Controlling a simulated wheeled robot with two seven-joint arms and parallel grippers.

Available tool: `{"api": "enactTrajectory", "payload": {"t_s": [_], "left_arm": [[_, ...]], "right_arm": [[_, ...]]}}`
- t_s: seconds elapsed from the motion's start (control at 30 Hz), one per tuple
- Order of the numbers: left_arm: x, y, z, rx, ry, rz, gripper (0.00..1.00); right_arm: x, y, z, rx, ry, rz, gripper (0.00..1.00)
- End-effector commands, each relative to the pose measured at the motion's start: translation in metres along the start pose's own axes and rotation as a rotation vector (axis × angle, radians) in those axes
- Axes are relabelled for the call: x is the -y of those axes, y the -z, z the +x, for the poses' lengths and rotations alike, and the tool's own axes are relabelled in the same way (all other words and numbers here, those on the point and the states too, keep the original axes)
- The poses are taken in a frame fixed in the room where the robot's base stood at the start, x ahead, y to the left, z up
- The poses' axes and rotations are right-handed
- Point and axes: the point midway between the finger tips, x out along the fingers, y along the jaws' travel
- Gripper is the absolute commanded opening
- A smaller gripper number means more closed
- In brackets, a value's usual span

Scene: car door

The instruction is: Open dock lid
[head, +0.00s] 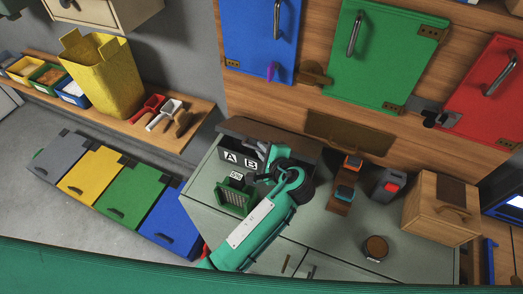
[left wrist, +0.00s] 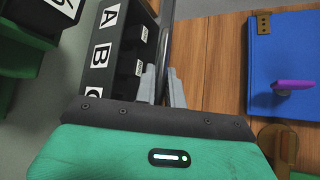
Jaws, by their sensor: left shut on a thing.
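The dark dock (head: 228,142) stands at the back left of the grey-green cabinet top, with white A and B labels on its front. In the left wrist view the dock (left wrist: 124,50) shows labels A, B and part of a third, and small white labels inside. The lid's thin dark edge (left wrist: 169,42) runs between the fingers. My left gripper (head: 268,163) is at the dock, its fingertips mostly hidden by its own wrist; in the left wrist view the gripper (left wrist: 163,85) is shut on the lid edge. My right gripper is not in view.
A green grated box (head: 235,200) sits close in front of the dock. An orange-and-brown stand (head: 342,195), a dark grey device with a red part (head: 388,184) and a wooden box (head: 440,210) stand to the right. Blue, green and red doors hang above.

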Motion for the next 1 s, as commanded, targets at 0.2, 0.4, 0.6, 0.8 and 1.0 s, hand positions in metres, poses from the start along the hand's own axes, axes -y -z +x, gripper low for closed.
{"api": "enactTrajectory", "payload": {"t_s": [0.2, 0.4, 0.6, 0.8, 1.0], "left_arm": [[0.0129, -0.0010, -0.0013, 0.000, 0.001, -0.003, 0.00], [0.0154, -0.0004, -0.0007, 0.000, 0.002, -0.002, 0.00], [0.0154, -0.0002, -0.0005, -0.001, 0.002, -0.002, 0.00], [0.0154, -0.0002, -0.0006, -0.001, 0.002, -0.002, 0.17], [0.0152, -0.0003, -0.0006, -0.001, 0.001, -0.002, 0.32]], "right_arm": [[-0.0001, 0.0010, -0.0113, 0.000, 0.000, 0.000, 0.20], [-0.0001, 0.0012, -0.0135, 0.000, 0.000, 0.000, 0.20], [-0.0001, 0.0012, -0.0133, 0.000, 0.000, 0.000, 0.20], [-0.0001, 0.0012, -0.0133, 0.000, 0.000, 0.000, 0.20], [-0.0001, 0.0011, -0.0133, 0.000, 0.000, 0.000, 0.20]]}}
